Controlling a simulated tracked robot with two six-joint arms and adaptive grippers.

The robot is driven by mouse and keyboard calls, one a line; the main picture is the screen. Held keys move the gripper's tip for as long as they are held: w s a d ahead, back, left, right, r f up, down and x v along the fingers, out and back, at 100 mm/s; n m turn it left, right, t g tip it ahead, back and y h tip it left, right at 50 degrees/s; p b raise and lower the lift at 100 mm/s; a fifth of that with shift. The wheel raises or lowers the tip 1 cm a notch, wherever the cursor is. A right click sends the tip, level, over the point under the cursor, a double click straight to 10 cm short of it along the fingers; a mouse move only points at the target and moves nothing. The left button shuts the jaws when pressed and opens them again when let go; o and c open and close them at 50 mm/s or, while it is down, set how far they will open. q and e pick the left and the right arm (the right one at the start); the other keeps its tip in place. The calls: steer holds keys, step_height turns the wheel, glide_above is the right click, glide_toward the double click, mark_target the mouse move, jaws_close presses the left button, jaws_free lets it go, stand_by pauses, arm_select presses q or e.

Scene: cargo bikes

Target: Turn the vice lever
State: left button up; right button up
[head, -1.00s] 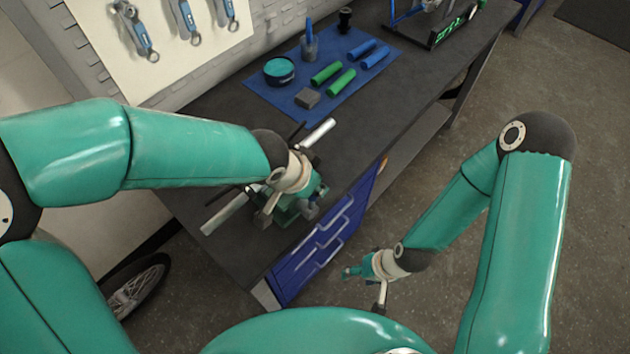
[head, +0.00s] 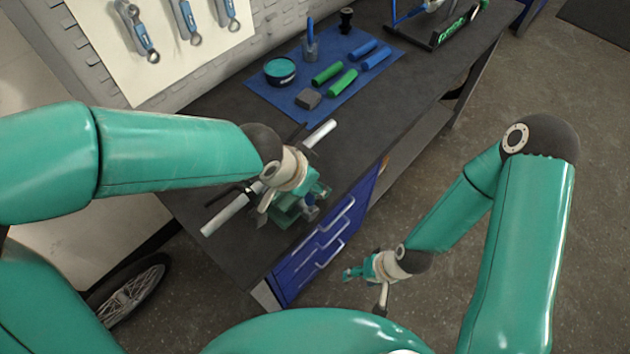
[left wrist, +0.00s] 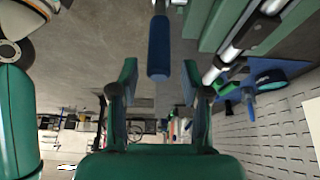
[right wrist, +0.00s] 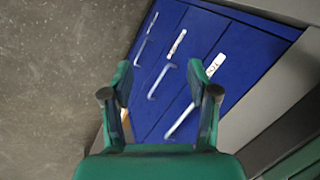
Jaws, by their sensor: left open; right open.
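The green vice (head: 283,216) stands at the near edge of the dark workbench, mostly hidden behind my left gripper in the head view; its green body shows upside down in the left wrist view (left wrist: 228,22). The vice lever (left wrist: 159,45) has a blue grip and lies ahead of my left gripper (left wrist: 157,80), lined up between its spread fingers. The fingers are open and do not appear to touch the grip. In the head view the lever is hard to make out. My right gripper (right wrist: 163,80) is open and empty, low beside the bench drawers.
A silver tube (head: 226,214) lies across the vice. The blue drawer cabinet (head: 325,243) is below the bench top. A blue mat (head: 340,108) holds a tin, green and blue grips and a grey block. Open floor lies to the right; a wheel (head: 128,292) stands lower left.

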arm_select(q)
steer(key=v, duration=0.9)
steer(key=shift+s+r, duration=0.2)
steer(key=shift+r, duration=0.05)
